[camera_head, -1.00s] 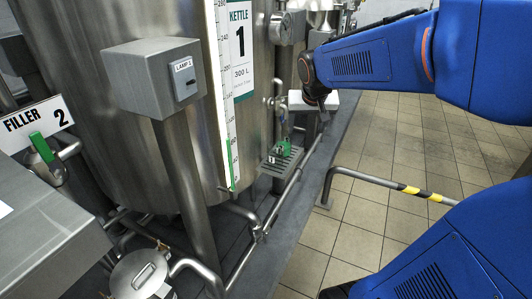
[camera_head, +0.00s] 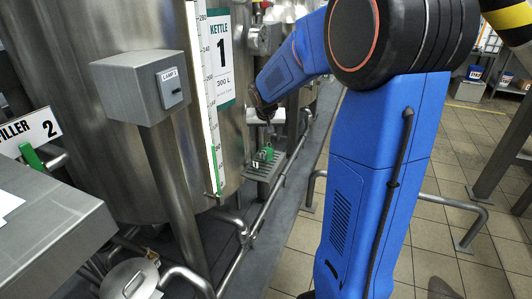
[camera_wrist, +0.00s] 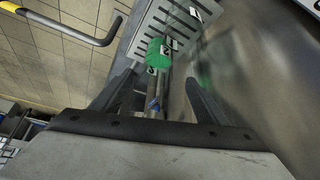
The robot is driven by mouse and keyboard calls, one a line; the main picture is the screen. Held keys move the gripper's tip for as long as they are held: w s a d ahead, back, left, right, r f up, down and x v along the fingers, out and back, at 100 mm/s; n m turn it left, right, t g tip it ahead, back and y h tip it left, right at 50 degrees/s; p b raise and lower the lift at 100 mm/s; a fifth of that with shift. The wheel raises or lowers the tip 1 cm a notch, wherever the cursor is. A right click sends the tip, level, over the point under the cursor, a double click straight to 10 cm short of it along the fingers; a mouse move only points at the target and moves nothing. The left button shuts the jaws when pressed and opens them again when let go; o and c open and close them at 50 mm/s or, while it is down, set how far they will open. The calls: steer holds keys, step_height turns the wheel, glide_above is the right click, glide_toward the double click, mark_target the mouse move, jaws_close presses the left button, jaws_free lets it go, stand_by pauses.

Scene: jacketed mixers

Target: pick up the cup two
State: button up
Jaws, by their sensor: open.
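A green cup-like item (camera_head: 265,153) stands on the slotted metal drip tray (camera_head: 261,172) at the foot of kettle 1. In the wrist view, a green item with small dark-and-white labels (camera_wrist: 157,53) is on the slotted tray (camera_wrist: 182,14), ahead of my fingers. A blurred green patch (camera_wrist: 203,72) shows to its right, perhaps a reflection. I cannot read a number on any cup. My gripper (camera_wrist: 162,78) is open and empty, its two fingers apart with the green item beyond the gap. In the head view my wrist end is above the tray; its fingers are hardly visible there.
The kettle 1 wall (camera_head: 236,130) rises close behind the tray, and fills the right of the wrist view. A LAMP 2 box (camera_head: 140,85) stands on a post. A pipe rail (camera_head: 452,204) runs over the tiled floor. A FILLER 2 sign (camera_head: 30,132) is at left.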

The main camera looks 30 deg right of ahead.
mark_target(267, 148)
steer(key=x, duration=0.4)
steer(key=shift+w+d+f, duration=0.1)
steer(key=shift+f, duration=0.15)
steer(key=shift+s+x, duration=0.15)
steer(key=shift+x, duration=1.15)
steer(key=shift+s+x, duration=0.2)
steer(key=shift+x, duration=1.1)
steer(key=shift+f, duration=0.1)
steer(key=c, duration=1.3)
steer(key=shift+c, duration=0.2)
